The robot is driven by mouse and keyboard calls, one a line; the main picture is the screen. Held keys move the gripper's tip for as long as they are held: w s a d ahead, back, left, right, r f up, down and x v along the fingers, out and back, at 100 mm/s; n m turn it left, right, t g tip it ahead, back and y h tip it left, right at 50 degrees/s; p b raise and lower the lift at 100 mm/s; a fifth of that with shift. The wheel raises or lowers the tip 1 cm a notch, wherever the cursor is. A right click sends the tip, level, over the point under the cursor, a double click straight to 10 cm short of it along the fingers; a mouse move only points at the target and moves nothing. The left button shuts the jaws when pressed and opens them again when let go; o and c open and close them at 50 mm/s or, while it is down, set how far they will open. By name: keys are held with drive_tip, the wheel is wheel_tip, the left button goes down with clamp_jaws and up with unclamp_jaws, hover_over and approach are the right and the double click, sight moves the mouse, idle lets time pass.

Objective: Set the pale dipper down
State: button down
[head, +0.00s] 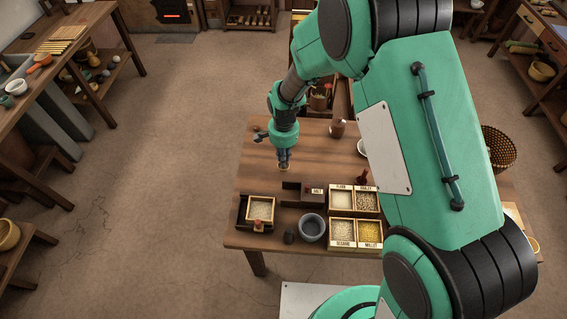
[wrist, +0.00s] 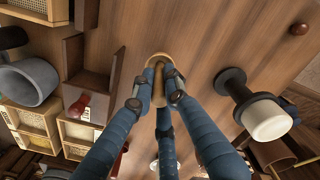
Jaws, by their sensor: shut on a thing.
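My gripper (head: 284,158) is above the wooden table (head: 318,150), left of its middle in the head view. In the wrist view, its blue fingers (wrist: 162,92) are closed around the pale dipper (wrist: 160,62), a tan wooden piece with a rounded end. The fingers hide part of the dipper. In the head view it is too small to make out clearly. Bare table top lies behind it in the wrist view. I cannot tell whether the dipper touches the table.
Grain boxes (head: 343,229), a grey bowl (head: 312,227), a dark cylinder (head: 290,237) and a small tray (head: 261,209) stand along the near side. A dark spool-like object with a white end (wrist: 268,118) is close by. The table's left back area is mostly clear.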

drive_tip(key=shift+f+b, duration=0.3)
drive_tip(key=shift+f, duration=1.4)
drive_tip(key=shift+f, duration=0.1)
drive_tip(key=c, duration=1.7)
unclamp_jaws()
drive_tip(key=shift+c, duration=0.2)
wheel_tip(320, 180, up, 12)
drive_tip(key=shift+r+p, duration=0.1)
drive_tip(key=shift+p, duration=1.15)
drive_tip(key=shift+r, duration=0.1)
